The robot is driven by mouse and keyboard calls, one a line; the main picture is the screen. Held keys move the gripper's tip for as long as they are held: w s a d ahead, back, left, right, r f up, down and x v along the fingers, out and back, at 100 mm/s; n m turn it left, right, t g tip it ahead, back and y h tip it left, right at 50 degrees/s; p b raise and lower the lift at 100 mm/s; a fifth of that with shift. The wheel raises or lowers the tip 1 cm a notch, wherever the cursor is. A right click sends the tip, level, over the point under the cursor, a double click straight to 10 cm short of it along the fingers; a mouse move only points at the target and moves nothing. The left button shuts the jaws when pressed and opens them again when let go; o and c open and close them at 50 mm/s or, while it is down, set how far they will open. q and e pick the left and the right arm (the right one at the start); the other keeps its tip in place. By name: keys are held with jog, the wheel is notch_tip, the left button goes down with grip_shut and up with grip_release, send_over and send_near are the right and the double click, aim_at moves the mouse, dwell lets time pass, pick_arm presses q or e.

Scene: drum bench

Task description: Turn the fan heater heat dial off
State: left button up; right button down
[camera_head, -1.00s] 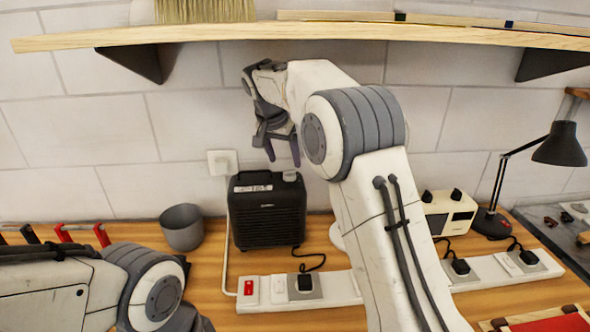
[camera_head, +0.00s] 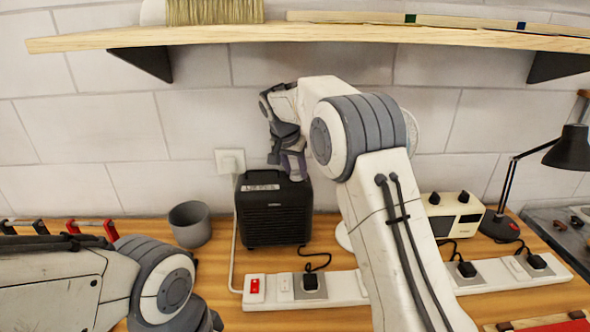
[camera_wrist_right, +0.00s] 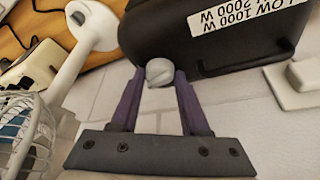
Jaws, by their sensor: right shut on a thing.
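The black fan heater (camera_head: 275,212) stands upright on the wooden bench against the tiled wall in the head view. Its top with a white label reading LOW 1000 W and 2000 W shows in the right wrist view (camera_wrist_right: 210,50). My right gripper (camera_head: 290,172) reaches down to the heater's top right corner. In the right wrist view its two purple fingers (camera_wrist_right: 158,80) are shut on the grey heat dial (camera_wrist_right: 159,72), one on each side. The dial's pointer setting cannot be read. My left arm is at the lower left of the head view, and its gripper is out of the picture.
A grey cup (camera_head: 189,224) stands left of the heater. A white power strip (camera_head: 280,291) lies in front. A cream radio-like box (camera_head: 453,215) and a black lamp (camera_head: 568,150) stand to the right. A wooden shelf (camera_head: 330,32) hangs above my right arm.

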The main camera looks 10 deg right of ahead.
jog(key=shift+a, duration=0.1)
jog(key=shift+n+y, duration=0.5)
jog(key=shift+n, duration=0.6)
jog(key=shift+d+n+t+y, duration=0.25)
jog(key=shift+n+t+y, duration=0.05)
jog(key=shift+n, duration=0.5)
jog(key=n+y+p, duration=0.1)
jog(key=n, duration=0.1)
jog(key=n+y, duration=0.1)
jog(key=n, duration=0.2)
jog(key=shift+d+p, duration=0.2)
jog(key=shift+p, duration=0.15)
jog(key=shift+d+n+y, duration=0.15)
jog(key=shift+n+y, duration=0.55)
jog(key=shift+n, duration=1.5)
